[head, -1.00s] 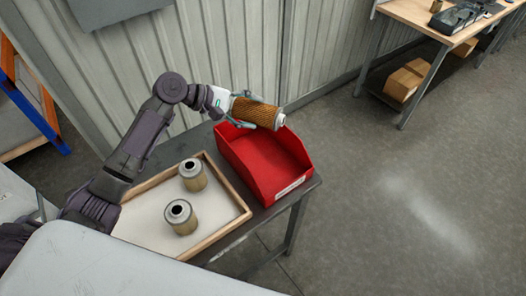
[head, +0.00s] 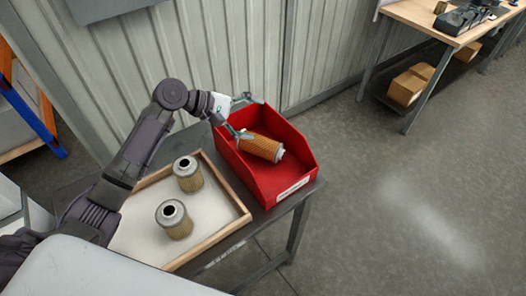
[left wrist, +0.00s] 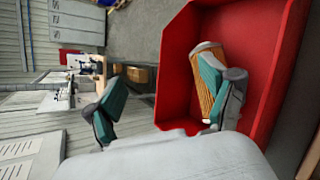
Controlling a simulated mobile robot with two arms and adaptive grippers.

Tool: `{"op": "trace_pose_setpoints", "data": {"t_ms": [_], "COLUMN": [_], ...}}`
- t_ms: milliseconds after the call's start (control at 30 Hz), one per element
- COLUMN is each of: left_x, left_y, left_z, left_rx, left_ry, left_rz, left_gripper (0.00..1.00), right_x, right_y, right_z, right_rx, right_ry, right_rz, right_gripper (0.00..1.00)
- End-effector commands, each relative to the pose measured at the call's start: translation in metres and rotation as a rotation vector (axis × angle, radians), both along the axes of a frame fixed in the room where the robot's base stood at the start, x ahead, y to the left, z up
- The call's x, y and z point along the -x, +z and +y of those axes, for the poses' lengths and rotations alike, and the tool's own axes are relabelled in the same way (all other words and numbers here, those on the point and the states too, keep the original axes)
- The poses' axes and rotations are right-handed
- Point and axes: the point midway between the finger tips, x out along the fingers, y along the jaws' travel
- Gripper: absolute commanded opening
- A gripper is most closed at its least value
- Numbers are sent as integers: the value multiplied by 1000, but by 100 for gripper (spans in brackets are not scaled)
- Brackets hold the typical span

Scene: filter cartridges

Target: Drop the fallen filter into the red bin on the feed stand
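The orange-brown pleated filter (head: 261,146) lies on its side inside the red bin (head: 283,185) on the dark feed stand (head: 310,187). My left gripper (head: 246,116) is open above the back left part of the bin, with its fingers spread wide. In the left wrist view, one finger of the left gripper (left wrist: 160,100) overlaps the filter (left wrist: 201,66) in the picture, and the other is well away from it. Whether that finger touches the filter I cannot tell. The bin's red wall (left wrist: 175,70) also shows there. My right gripper is not in view.
A wooden-rimmed tray (head: 240,207) with two upright filters, (head: 187,173) and (head: 174,218), stands left of the bin. A corrugated wall (head: 230,60) is close behind the stand. A workbench (head: 425,22) with cardboard boxes (head: 405,85) beneath stands at the upper right.

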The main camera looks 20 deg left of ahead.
Motion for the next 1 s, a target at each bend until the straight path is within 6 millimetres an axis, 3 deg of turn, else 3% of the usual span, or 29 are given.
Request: {"op": "trace_pose_setpoints", "data": {"t_ms": [433, 800, 1000], "left_x": [4, 33, 45], "left_y": [4, 40, 55], "left_z": [7, 65, 86], "left_rx": [-2, -4, -3], "left_ry": [1, 2, 0], "left_rz": [0, 1, 1], "left_gripper": [91, 91, 91], "right_x": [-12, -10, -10], "right_y": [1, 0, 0], "right_z": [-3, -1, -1], "right_rx": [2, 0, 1], "right_ry": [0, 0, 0], "right_rz": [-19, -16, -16], "right_gripper": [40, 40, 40]}}
